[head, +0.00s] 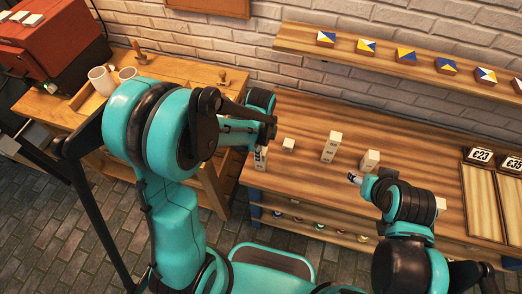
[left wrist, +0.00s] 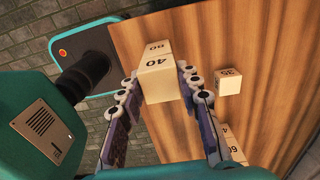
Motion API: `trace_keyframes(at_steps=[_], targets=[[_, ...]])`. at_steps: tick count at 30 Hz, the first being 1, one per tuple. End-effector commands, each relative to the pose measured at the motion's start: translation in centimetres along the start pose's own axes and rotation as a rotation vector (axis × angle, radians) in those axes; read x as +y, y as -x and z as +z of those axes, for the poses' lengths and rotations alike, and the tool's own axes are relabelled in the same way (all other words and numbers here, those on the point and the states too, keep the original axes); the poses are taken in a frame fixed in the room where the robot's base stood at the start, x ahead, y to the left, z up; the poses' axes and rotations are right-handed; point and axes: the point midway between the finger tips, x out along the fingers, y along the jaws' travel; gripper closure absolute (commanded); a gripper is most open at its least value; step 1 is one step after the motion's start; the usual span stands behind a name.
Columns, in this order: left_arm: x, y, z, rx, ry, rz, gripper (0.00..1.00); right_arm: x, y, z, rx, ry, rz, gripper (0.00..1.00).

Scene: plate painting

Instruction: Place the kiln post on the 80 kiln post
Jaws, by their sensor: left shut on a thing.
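In the left wrist view my left gripper (left wrist: 160,74) is shut on a pale kiln post marked 40 (left wrist: 159,84), with a finger on each side. Right behind it shows another pale post (left wrist: 156,48), whose upside-down label looks like 80. The two look lined up; I cannot tell whether they touch. In the head view my left gripper (head: 262,143) is over the near left part of the workbench, with a pale post (head: 260,159) below it, partly hidden. My right gripper (head: 355,178) is small and low over the bench; its fingers are unclear.
A small post marked 35 (left wrist: 230,80) stands beside the held one. A taller stack (head: 331,147) and another post group (head: 370,160) stand further right on the bench (head: 300,110). Price cards and trays (head: 480,200) lie at the right. A tile shelf (head: 380,60) hangs behind.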

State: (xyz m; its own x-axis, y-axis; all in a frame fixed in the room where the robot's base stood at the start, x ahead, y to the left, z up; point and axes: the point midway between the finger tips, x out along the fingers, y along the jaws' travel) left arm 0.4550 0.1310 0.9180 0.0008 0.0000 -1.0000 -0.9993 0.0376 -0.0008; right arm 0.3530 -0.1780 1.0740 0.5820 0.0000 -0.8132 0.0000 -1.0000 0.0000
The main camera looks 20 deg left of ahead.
Motion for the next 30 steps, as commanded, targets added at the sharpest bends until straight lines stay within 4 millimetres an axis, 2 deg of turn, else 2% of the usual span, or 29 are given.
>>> trace_keyframes(at_steps=[3,4,6,18,23,30], targets=[[0.0,-0.4,0.0,0.000,0.000,0.000,0.98,0.0,-0.3,0.2,0.000,0.000,0.000,0.46],[0.0,-0.4,0.0,0.000,0.000,0.000,0.64,0.0,-0.3,0.2,0.000,0.000,0.000,0.46],[0.0,-0.3,0.0,0.000,0.000,0.000,0.46,0.0,-0.3,0.2,0.000,0.000,0.000,0.46],[0.0,0.3,0.0,0.000,0.000,0.000,0.46,0.0,0.2,-0.2,0.000,0.000,0.000,0.46],[0.0,3.1,0.0,0.000,0.000,0.000,0.46,0.0,0.9,-0.7,0.000,0.000,0.000,0.46],[0.0,8.5,0.0,0.000,0.000,0.000,0.46,0.0,2.3,-1.6,0.000,0.000,0.000,0.46]])
